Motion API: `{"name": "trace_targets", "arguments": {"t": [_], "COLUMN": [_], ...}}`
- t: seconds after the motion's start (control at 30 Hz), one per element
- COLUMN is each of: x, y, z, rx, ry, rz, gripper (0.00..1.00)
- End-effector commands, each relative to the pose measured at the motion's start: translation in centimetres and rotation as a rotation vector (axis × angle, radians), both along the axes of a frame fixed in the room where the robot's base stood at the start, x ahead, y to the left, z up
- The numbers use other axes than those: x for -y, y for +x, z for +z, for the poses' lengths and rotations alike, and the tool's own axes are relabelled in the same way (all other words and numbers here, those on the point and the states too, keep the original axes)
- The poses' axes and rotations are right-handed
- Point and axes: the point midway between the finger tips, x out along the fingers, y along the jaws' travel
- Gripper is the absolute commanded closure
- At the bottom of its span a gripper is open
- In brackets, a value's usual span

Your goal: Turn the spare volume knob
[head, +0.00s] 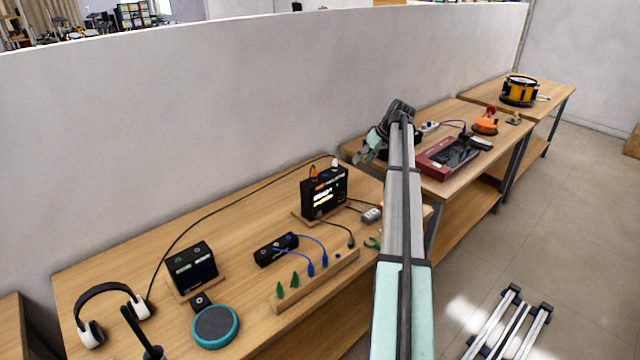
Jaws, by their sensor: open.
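I cannot make out for certain which object is the spare volume knob. A small dark piece (199,300) with a pale round spot lies on the near table, between a black box and a teal-rimmed disc. The black box (193,268) has small round parts on its top that are too small to identify. My gripper (364,156) is open at the end of my raised arm, near the gap between the near and middle tables. It seems empty. It partly hides a dark object (408,148) on the middle table.
The near table (130,257) also holds white headphones (110,300), the teal-rimmed disc (215,326), a wooden peg rail (318,280), a black strip with blue cables (276,249) and a black display unit (325,193). A wall runs behind.

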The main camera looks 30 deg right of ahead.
Motion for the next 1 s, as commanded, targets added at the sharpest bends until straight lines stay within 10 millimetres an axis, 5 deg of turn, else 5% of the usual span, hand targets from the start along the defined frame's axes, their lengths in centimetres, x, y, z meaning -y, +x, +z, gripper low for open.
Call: {"name": "trace_targets", "arguments": {"t": [0.13,0.43,1.0], "x": [1.4,0.8,-1.3], "y": [-1.5,-0.7,3.3], "z": [-1.3,-3.2,-13.0], "rx": [-0.049,-0.039,-0.04], "ry": [-0.116,-0.125,-0.124], "rz": [0.088,0.121,0.121], "gripper": [0.49,0.49,0.49]}}
